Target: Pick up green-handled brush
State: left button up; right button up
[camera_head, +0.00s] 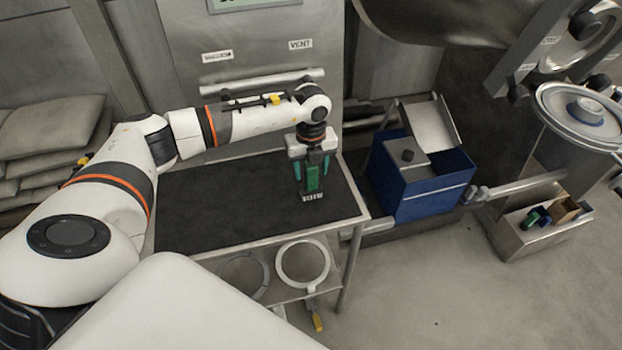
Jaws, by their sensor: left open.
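The green-handled brush (313,181) is at the right part of the dark-topped table (215,203), with its green handle up and its pale bristle end low, at or close to the mat. My left gripper (312,176) points down over it from above. Its teal fingers are open, one on each side of the handle, and gaps show between fingers and handle. The top of the handle is hidden by the gripper body. My right gripper is not in the picture.
A blue box (422,188) with a grey lid part stands right of the table. A metal bin (540,232) with small green and brown items is at the far right. Ring-shaped items (302,264) are on the lower shelf. The table's left part is clear.

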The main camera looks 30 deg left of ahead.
pick_arm(q)
jog(key=shift+f, duration=1.25)
jog(key=shift+r, duration=0.1)
grip_shut()
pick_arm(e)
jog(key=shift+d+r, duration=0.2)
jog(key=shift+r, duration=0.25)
pick_arm(q)
notch_tip(320, 180, up, 9)
jog(key=b, duration=0.2)
jog(key=shift+b, duration=0.3)
jog(key=shift+r, duration=0.5)
jog(key=c, duration=0.7)
grip_release()
grip_shut()
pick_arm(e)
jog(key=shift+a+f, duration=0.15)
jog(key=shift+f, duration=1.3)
